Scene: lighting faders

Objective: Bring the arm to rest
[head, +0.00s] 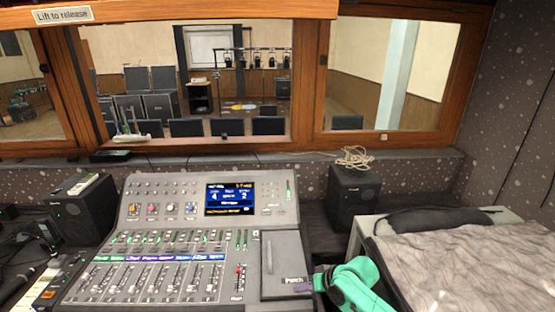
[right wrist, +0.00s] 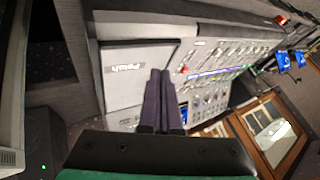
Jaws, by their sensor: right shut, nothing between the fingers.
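The lighting console (head: 150,240) stands on the desk in the head view, with a row of faders and a lit screen (head: 230,198). A single fader with a red cap (head: 239,272) sits right of the row. My right gripper (head: 302,285) is at the console's right side, by the grey panel (head: 282,258) marked "Patch". In the right wrist view its dark fingers (right wrist: 160,75) are together with nothing between them, in front of the Patch panel (right wrist: 135,75). Whether they touch the panel I cannot tell. My left gripper is not in view.
Black speakers stand left (head: 82,208) and right (head: 352,192) of the console. A case with grey crumpled cloth (head: 470,265) is right of my arm. Piano-like keys (head: 40,285) lie at the left.

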